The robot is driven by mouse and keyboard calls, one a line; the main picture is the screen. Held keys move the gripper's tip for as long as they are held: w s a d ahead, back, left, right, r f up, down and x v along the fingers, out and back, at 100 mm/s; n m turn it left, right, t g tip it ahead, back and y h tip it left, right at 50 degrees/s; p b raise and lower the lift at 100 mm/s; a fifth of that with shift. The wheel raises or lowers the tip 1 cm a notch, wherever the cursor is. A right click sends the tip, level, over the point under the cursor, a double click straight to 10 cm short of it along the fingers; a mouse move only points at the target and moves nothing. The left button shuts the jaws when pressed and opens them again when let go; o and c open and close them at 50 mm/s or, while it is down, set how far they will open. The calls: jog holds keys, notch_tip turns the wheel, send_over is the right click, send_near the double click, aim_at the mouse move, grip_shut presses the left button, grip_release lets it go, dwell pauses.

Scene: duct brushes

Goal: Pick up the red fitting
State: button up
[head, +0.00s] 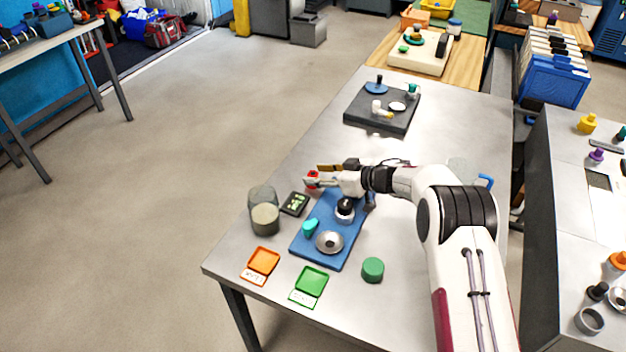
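The red fitting (312,176) is a small red piece near the far end of the blue mat, at the left side of the table. My gripper (317,176) reaches in from the right with its two fingers pointing left. The fitting shows at the fingertips and is partly hidden by them. The fingers stand some way apart, but I cannot tell whether they touch the fitting. I also cannot tell whether it rests on the table or is lifted.
The blue mat (317,258) carries a teal piece (310,228), a silver dish (329,242) and a black-and-white piece (345,208). Jars (264,218), a small black display (295,203), orange (263,260) and green (311,281) trays and a green cylinder (372,269) stand around it.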

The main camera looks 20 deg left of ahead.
jog(key=shift+a+f, duration=0.15)
jog(key=shift+a, duration=0.15)
dwell(0.4)
grip_shut()
